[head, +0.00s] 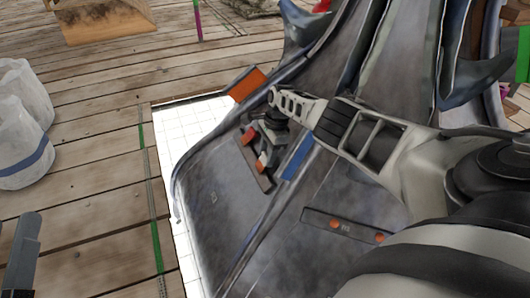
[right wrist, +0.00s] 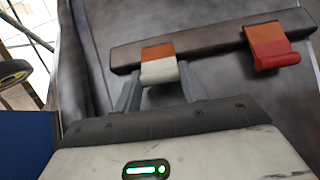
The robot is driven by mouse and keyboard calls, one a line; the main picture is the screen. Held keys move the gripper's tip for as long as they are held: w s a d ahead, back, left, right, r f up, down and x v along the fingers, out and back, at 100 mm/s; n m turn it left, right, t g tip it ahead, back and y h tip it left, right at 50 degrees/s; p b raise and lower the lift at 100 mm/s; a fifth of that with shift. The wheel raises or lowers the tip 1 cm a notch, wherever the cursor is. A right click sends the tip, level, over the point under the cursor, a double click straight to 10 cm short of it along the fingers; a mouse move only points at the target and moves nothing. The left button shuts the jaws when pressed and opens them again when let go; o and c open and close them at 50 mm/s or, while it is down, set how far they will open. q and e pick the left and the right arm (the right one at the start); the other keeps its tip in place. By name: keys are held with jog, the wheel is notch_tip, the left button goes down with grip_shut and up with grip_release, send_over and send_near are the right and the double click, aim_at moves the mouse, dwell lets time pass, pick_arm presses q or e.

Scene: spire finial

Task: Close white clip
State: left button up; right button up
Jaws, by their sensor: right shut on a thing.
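The white clip (right wrist: 159,70), a white flap with an orange upper part, sits on a dark bar (right wrist: 210,42) in the right wrist view. My right gripper (right wrist: 160,85) has its two grey fingers on either side of this flap and is shut on it. In the head view the clip (head: 261,164) shows small beside my right gripper (head: 266,135), which partly covers the bar. A red clip with an orange top (right wrist: 270,48) is on the same bar to the right. A grey part at the lower left of the head view looks like part of my left gripper (head: 22,255); its jaws cannot be made out.
The bar is on a large grey metal finial panel (head: 225,205). A second bar with orange dots (head: 345,226) lies lower on it. Blue (head: 297,160) and orange (head: 246,84) patches are nearby. White sacks (head: 20,120) stand left on the plank floor.

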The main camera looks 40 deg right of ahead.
pick_arm(q)
jog(key=shift+r+m+h, duration=0.3)
jog(key=shift+r+m, duration=0.05)
jog(key=shift+m, duration=0.05)
pick_arm(e)
jog(key=o, duration=1)
jog(key=shift+d+r, duration=0.1)
pick_arm(q)
notch_tip(320, 180, down, 9)
jog(key=s+n+g+y+p, duration=0.2)
jog(key=g+y+p, duration=0.3)
jog(key=p, duration=0.5)
jog(key=shift+s+a+r+n+g+p, duration=0.15)
jog(key=shift+s+a+n+g+p, duration=0.15)
jog(key=shift+s+a+n+g, duration=0.15)
pick_arm(e)
jog(key=shift+d+v, duration=0.2)
jog(key=shift+v, duration=3.7)
jog(key=shift+d+v, duration=0.15)
jog(key=shift+v, duration=3.8)
